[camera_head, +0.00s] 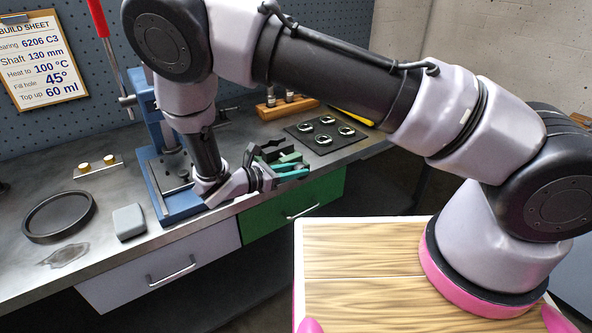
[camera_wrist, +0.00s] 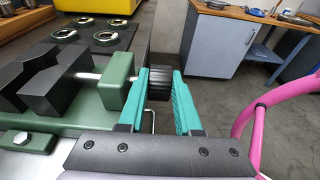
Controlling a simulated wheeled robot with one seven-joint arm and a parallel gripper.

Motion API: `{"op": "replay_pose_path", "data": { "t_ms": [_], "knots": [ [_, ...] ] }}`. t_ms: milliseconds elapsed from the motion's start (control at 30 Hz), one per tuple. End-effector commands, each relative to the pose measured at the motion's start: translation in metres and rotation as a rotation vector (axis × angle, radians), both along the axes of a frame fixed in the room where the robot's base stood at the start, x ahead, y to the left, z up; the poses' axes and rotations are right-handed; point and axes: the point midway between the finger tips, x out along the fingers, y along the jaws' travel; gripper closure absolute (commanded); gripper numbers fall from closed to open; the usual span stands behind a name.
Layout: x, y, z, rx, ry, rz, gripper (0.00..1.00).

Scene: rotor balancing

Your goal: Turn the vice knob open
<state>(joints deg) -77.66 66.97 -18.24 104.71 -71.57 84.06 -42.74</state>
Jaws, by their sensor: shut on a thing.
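The vice (camera_wrist: 112,88) has a green body and dark jaw blocks, and it fills the left of the wrist view. A metal screw shows between its dark blocks and the green end block. Its ribbed black knob (camera_wrist: 160,78) sits at the right end, beyond the green end block. My gripper (camera_wrist: 162,85) has teal fingers on both sides of the knob and is shut on it. In the head view the vice (camera_head: 278,152) stands near the bench's front edge, with my gripper (camera_head: 290,170) at its near side. The knob is hidden there.
A dark mat (camera_head: 326,136) with several metal rings lies right of the vice. A blue press (camera_head: 165,170) stands left of it. A grey block (camera_head: 128,222) and a round dark tray (camera_head: 58,217) lie further left. Open floor shows beyond the bench edge.

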Motion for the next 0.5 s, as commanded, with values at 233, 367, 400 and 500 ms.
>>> {"op": "replay_pose_path", "data": {
  "t_ms": [233,367,400,500],
  "knots": [
    [-0.0001,0.0009,-0.0004,0.001,0.002,0.002,0.60],
    [-0.0002,0.0006,-0.0004,0.001,0.002,0.002,0.55],
    [-0.0002,0.0006,-0.0004,0.001,0.002,0.001,0.55],
    [-0.0001,0.0004,-0.0003,0.001,0.002,0.001,0.55]
  ]
}}
